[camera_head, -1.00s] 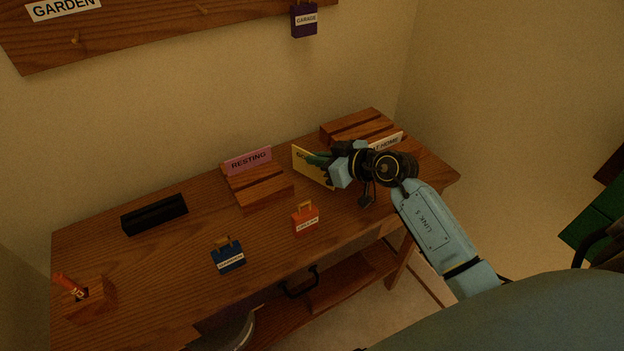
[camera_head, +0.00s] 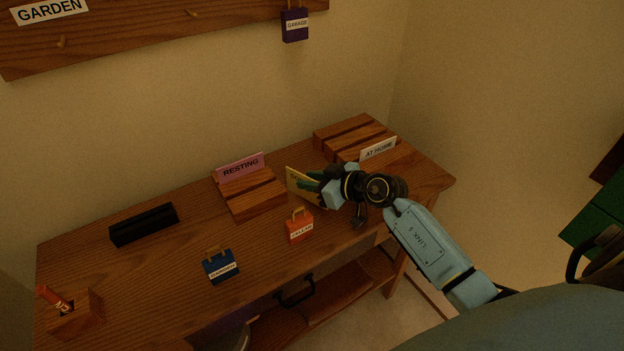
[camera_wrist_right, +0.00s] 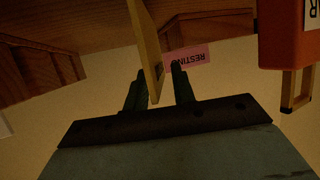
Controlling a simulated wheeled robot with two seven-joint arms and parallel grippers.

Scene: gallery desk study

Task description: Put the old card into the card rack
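My right gripper (camera_head: 318,186) is shut on a yellow card (camera_head: 299,188), held above the desk between the two wooden slotted blocks. In the right wrist view the card (camera_wrist_right: 146,45) stands nearly edge-on between the fingers (camera_wrist_right: 160,90). Its writing is mostly hidden by the gripper in the head view. The left slotted block (camera_head: 258,202) has a pink RESTING sign (camera_head: 240,167) at its back. The back-right slotted block (camera_head: 345,132) stands by a white AT HOME sign (camera_head: 378,149). Which block is the card rack is not clear. My left gripper is not in view.
An orange tag (camera_head: 299,230) stands close in front of the gripper, and a blue tag (camera_head: 221,268) lies further left. A black block (camera_head: 144,225) and a wooden holder (camera_head: 88,312) occupy the left side. The desk (camera_head: 150,280) is bare between them.

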